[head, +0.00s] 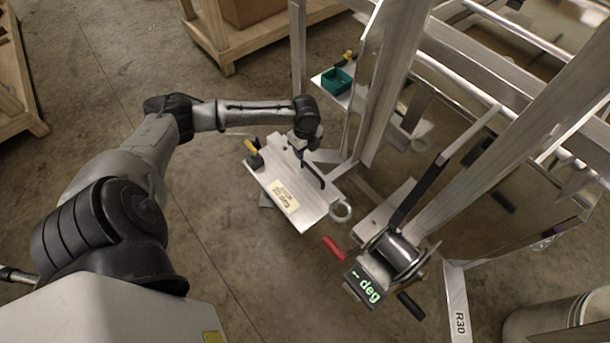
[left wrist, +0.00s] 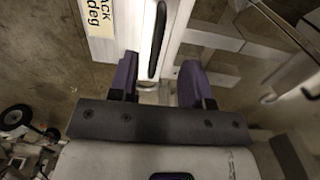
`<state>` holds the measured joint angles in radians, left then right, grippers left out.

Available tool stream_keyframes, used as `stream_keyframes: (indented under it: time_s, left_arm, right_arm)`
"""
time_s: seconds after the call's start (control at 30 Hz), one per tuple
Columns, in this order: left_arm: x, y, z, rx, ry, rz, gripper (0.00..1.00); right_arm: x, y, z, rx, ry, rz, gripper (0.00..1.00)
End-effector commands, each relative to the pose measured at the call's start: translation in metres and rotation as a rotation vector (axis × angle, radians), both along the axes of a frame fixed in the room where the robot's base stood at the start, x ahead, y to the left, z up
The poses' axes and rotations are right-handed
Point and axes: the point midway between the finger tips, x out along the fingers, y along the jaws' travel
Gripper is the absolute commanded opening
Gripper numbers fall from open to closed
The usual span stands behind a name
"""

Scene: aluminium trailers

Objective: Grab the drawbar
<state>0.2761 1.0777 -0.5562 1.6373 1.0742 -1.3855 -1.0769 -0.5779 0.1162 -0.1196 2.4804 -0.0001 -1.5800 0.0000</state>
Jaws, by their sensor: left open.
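A pale aluminium piece with a paper label (head: 290,195) lies low beside the trailer frame, left of the winch. A dark elongated grip or slot (left wrist: 157,40) shows on a pale bar in the left wrist view; I take this bar to be the drawbar, but cannot be sure. My left gripper (head: 304,155) is above the labelled piece, pointing down. In the left wrist view its two purple fingers (left wrist: 158,82) are apart, with the pale bar showing beyond the gap between them. Contact is not visible. My right gripper is not in view.
A tape roll (head: 341,211) is close by. A teal bin (head: 337,80) sits on the frame.

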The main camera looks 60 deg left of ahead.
Motion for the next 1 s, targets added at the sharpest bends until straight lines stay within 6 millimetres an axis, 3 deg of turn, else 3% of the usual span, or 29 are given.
stream_keyframes:
  time_s: [0.03, 0.2, 0.63, 1.0]
  left_arm:
    - [0.0, 0.0, -0.012, -0.001, 0.001, 0.001, 0.45]
    - [0.0, 0.0, -0.036, 0.0, 0.0, 0.002, 0.45]
    - [0.0, 0.0, -0.058, -0.001, 0.0, 0.001, 0.45]
    - [-0.001, 0.0, -0.101, 0.0, 0.0, 0.0, 0.45]
  right_arm:
    - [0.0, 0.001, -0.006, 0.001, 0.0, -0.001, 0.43]
    - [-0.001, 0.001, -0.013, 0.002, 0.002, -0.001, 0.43]
    - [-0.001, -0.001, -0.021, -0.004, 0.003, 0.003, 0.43]
    - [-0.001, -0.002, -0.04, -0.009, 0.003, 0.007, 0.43]
